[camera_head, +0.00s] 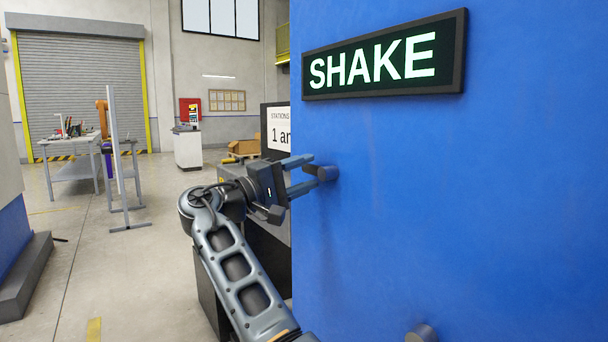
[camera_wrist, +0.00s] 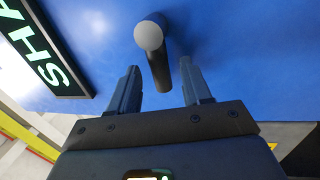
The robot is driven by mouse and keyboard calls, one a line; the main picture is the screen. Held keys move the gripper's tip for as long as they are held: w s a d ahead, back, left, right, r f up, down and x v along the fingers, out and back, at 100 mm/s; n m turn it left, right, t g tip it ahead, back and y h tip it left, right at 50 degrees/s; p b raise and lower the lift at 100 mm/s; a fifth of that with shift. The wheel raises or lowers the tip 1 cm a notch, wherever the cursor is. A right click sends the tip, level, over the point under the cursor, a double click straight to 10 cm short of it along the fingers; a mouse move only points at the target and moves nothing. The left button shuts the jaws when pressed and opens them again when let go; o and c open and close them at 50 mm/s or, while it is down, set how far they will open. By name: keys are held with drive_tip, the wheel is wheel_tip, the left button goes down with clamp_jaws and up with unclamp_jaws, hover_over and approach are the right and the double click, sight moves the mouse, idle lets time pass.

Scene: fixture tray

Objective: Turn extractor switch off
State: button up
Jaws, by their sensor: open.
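A grey knob (camera_head: 328,173) sticks out from the blue panel (camera_head: 500,190), below a lit sign (camera_head: 385,58) reading SHAKE. In the wrist view the knob shows a round pale end (camera_wrist: 149,36) with a dark stem (camera_wrist: 160,72) or bar below it. My gripper (camera_head: 315,170) is open in front of the panel, its fingertips at the knob. In the wrist view the fingers of my gripper (camera_wrist: 159,68) stand on either side of the dark stem, with gaps visible. I cannot tell if they touch it. No label reading extractor shows.
A second grey knob (camera_head: 421,334) sits lower on the panel, cut by the bottom edge. A grey cabinet with a "STATIONS" sign (camera_head: 279,128) stands behind my arm. A workbench (camera_head: 75,145) stands far left. The floor (camera_head: 130,270) left of my arm is clear.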

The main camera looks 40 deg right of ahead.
drive_tip(key=a+f, duration=0.1)
drive_tip(key=a, duration=0.6)
drive_tip(key=shift+a+f, duration=0.15)
drive_tip(key=shift+f, duration=0.1)
